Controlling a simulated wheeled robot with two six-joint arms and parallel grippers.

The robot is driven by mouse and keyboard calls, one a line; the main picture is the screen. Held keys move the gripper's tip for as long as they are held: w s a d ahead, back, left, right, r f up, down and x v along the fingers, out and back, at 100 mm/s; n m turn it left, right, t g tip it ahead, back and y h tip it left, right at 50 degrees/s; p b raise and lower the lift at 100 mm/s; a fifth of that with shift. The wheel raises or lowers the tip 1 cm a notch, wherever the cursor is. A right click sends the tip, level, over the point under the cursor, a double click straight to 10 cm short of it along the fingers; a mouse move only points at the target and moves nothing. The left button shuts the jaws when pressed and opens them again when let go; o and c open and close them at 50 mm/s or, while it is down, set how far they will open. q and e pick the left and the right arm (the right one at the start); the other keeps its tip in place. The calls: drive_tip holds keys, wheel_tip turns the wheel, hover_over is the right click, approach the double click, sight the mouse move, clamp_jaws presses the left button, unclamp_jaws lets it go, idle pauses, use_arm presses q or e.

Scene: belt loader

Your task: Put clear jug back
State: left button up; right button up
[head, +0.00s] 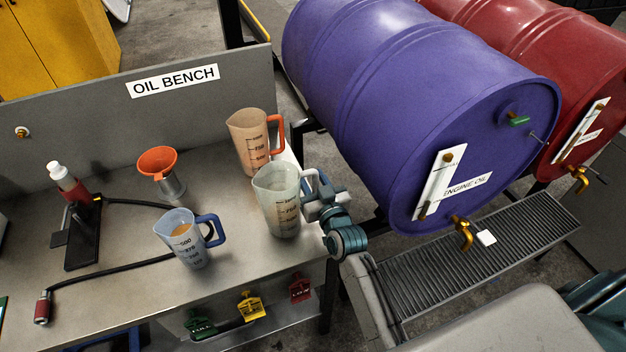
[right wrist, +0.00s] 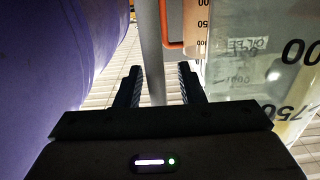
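The clear jug (head: 278,205) stands upright on the bench near its right edge, its pale handle (head: 312,182) facing right. It also fills the right side of the right wrist view (right wrist: 250,70). My right gripper (head: 318,203) is at the handle side of the jug. In the right wrist view its two fingers (right wrist: 160,88) are apart, with a grey upright bar between them that looks like the handle. I see gaps beside the bar, so the fingers do not appear closed on it. My left gripper is not in view.
An orange-handled jug (head: 250,142) stands just behind the clear jug. A blue-handled jug (head: 188,240) and an orange funnel (head: 158,163) are to the left.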

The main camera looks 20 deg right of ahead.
drive_tip(key=shift+f, duration=0.15)
drive_tip(key=shift+s+f, duration=0.1)
drive_tip(key=shift+s, duration=0.1)
drive_tip(key=s+b, duration=0.4)
drive_tip(key=s, duration=0.7)
drive_tip(key=shift+s+d, duration=0.2)
drive_tip(key=shift+d, duration=0.05)
